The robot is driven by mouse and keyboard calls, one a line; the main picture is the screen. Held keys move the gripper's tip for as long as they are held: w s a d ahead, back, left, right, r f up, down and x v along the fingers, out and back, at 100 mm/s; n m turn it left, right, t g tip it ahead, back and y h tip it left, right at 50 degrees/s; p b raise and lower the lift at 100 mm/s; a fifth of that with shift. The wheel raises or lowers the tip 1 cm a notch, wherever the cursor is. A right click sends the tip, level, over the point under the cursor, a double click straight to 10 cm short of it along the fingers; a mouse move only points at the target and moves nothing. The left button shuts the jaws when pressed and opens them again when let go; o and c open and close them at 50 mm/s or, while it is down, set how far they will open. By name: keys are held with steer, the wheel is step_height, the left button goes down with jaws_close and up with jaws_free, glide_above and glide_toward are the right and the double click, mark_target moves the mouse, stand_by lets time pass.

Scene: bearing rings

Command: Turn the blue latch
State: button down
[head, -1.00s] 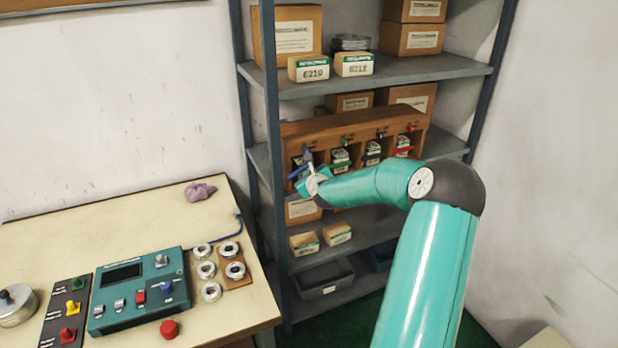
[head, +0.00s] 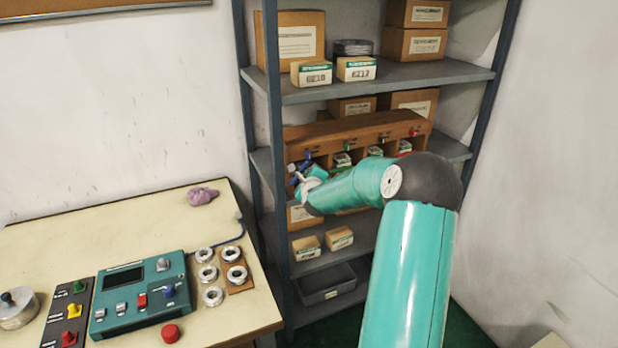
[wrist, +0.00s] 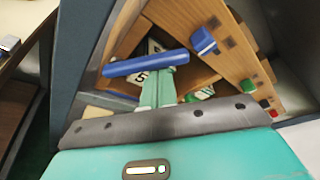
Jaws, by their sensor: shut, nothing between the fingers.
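A wooden rack (head: 350,128) with several compartments stands on the shelf. A small blue latch (wrist: 203,42) sits on its front edge above the end compartment; it also shows in the head view (head: 307,154). A longer blue bar (wrist: 146,62) crosses the front of that compartment in the wrist view. My gripper (wrist: 158,84) is shut and empty. Its fingertips are at the blue bar, seemingly just below or against it; contact cannot be told. The blue latch is up and right of the fingertips, apart from them. In the head view my gripper (head: 297,177) is partly hidden.
A green latch (wrist: 248,86) and a red latch (head: 413,133) sit farther along the rack. A shelf upright (head: 275,180) stands close left of my gripper. Boxes (head: 312,74) fill the shelf above. A bench with a teal control box (head: 140,295) is at left.

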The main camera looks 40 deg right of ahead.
steer(key=n, duration=0.1)
steer(key=a+r+n+h, duration=0.1)
steer(key=n, duration=0.1)
steer(key=a+n+t+h, duration=0.1)
steer(key=n, duration=0.1)
steer(key=shift+w+r, duration=0.35)
steer(key=shift+a, duration=0.15)
steer(key=shift+a+r, duration=0.1)
stand_by(0.6)
